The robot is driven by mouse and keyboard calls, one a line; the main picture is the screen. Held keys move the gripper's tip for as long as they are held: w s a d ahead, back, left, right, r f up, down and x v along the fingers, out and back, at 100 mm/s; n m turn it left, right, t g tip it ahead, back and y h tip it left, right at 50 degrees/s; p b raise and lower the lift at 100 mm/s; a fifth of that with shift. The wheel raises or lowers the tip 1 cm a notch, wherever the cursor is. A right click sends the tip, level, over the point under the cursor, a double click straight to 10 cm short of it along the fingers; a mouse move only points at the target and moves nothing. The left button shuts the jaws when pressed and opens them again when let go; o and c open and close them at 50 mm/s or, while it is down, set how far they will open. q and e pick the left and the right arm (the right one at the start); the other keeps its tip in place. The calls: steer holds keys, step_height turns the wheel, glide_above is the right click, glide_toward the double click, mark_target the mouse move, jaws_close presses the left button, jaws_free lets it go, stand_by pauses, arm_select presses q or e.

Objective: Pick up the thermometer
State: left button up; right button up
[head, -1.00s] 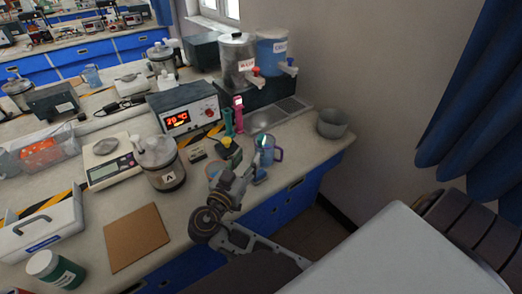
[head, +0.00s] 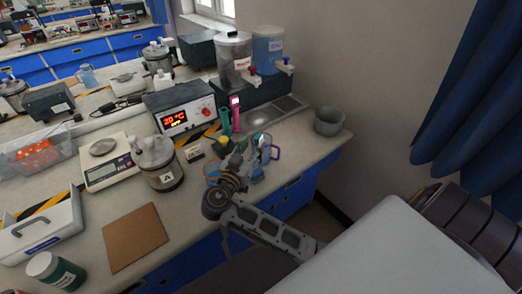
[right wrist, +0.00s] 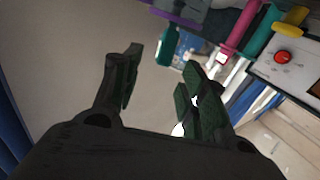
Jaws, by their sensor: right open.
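A pink upright stick with a pale top (head: 235,112) stands beside a green one (head: 224,121) at the right end of the heater box; I cannot tell for certain whether either is the thermometer. In the right wrist view a pink stick (right wrist: 242,30) and a teal piece (right wrist: 167,45) lie beyond the fingers. My left gripper is out of view.
The heater box (head: 185,112) shows a red readout and stands behind a lidded jar (head: 158,165). A yellow-and-dark item (head: 223,146) is close to my right gripper. A grey bowl (head: 328,121) stands at the counter's right end. A brown board (head: 135,238) lies at the front.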

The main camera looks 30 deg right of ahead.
steer(key=shift+x, duration=1.15)
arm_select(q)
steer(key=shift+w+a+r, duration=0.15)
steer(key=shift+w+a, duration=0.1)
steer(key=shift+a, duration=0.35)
arm_select(e)
steer(key=shift+d, duration=0.1)
